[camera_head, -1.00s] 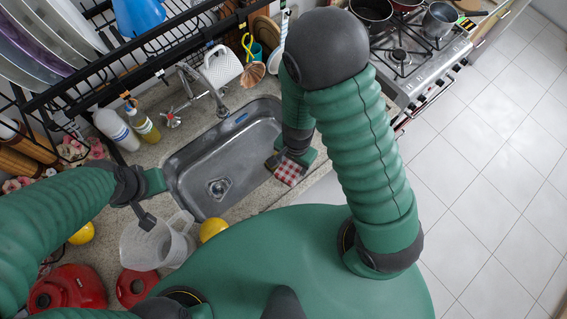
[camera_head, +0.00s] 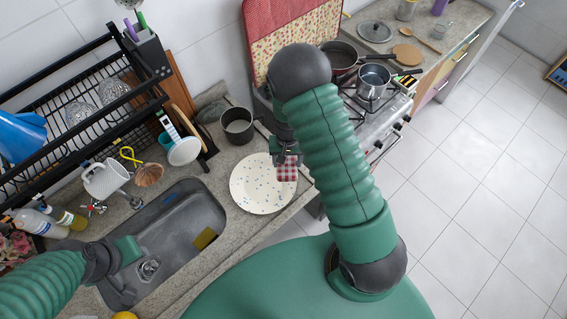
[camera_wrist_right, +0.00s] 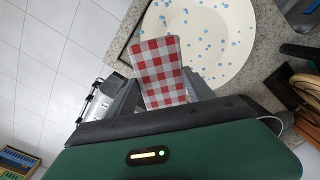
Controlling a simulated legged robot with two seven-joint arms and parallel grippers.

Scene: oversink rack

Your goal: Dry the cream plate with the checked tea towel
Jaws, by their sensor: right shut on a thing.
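The cream plate (camera_head: 252,190) with blue specks lies on the counter right of the sink. It also shows in the wrist view (camera_wrist_right: 225,45). My right gripper (camera_head: 286,157) is shut on the red-and-white checked tea towel (camera_head: 287,173), at the plate's right edge in the head view. In the wrist view the folded towel (camera_wrist_right: 160,75) sticks out between the fingers (camera_wrist_right: 165,97) and overlaps the plate's rim. I cannot tell whether towel and plate touch. My left gripper (camera_head: 128,250) is over the sink's left end; its fingers are unclear.
The steel sink (camera_head: 205,215) holds a yellow sponge (camera_head: 204,238). A dark pot (camera_head: 238,126) stands just behind the plate. The black rack (camera_head: 80,140) rises at the back left. The stove with a steel saucepan (camera_head: 373,80) is beyond my right arm.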

